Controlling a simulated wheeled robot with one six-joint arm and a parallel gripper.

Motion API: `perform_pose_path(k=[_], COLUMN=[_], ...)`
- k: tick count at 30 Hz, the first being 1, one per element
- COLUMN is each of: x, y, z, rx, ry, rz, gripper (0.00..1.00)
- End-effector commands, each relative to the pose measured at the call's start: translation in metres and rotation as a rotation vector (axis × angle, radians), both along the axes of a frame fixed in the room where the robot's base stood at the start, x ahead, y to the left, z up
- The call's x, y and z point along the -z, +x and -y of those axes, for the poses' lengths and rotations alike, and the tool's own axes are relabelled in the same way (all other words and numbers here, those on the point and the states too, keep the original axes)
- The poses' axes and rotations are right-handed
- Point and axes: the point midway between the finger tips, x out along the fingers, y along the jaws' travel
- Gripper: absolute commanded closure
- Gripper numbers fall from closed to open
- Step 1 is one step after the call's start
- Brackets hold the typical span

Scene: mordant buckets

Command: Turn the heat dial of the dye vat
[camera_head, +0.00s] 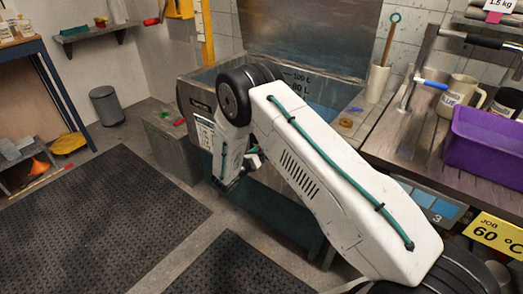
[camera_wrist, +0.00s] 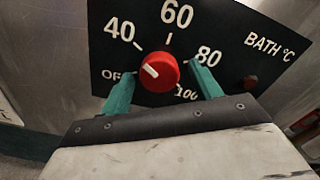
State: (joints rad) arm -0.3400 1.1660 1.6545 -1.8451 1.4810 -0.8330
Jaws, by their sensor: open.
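The red heat dial (camera_wrist: 158,72) sits on a black plate (camera_wrist: 105,55) marked OFF, 40, 60, 80, 100 and BATH °C, in the wrist view. Its white pointer mark is on the left side, aimed up-left between OFF and 40. My gripper (camera_wrist: 161,73) is open, with one teal finger on each side of the dial. I cannot tell whether either finger touches it. In the head view, the steel dye vat (camera_head: 185,108) stands behind my arm, which hides much of its front and the dial.
A yellow card (camera_head: 495,236) at the lower right reads JOB 60 °C. A wooden bench with a purple bin (camera_head: 485,148) and a mug (camera_head: 458,95) stands to the right. A grey block (camera_head: 165,140) is left of the vat. Dark floor mats (camera_head: 85,220) lie clear at left.

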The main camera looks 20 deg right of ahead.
Motion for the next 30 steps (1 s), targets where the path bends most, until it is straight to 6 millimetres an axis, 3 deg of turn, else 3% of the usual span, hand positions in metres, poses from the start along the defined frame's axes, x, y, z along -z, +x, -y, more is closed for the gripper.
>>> perform_pose_path(k=[6, 11, 22, 30], x=[0.0, -0.0001, -0.0001, 0.0], y=[0.0003, 0.0002, 0.0002, 0.0003], z=[0.0002, 0.0, -0.0001, -0.0002], rx=[0.0, 0.0, 0.0, 0.001], ry=[0.0, 0.0, 0.023, 0.118], rz=[0.0, 0.0, 0.032, 0.163], gripper=[0.37, 0.81, 0.81, 0.81])
